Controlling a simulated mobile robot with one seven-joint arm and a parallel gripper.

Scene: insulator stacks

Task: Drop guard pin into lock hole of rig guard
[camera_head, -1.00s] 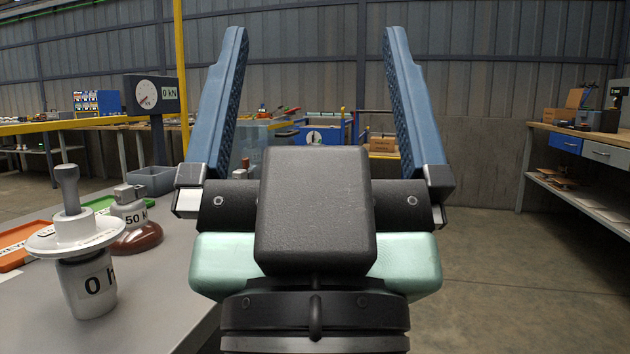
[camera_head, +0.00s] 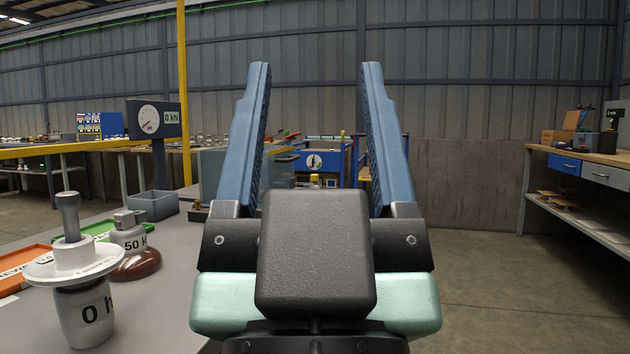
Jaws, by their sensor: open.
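My gripper (camera_head: 316,75) is in the middle of the head view, its two long blue fingers pointing up and apart with nothing between them. It is open and empty. Behind the fingers, at the far side, stands a blue-framed station with a small round dial (camera_head: 314,161); I cannot tell whether it is the rig guard. I cannot make out the guard pin or the lock hole. My gripper's body hides part of the table and of what lies behind it.
On the grey table (camera_head: 160,300) at left stand a white-flanged insulator (camera_head: 75,265) and a brown-based 50 k piece (camera_head: 129,240), near orange (camera_head: 22,262) and green trays. A grey bin (camera_head: 153,205) and a 0 kN gauge (camera_head: 153,118) stand behind. Floor at right is clear before a workbench (camera_head: 580,163).

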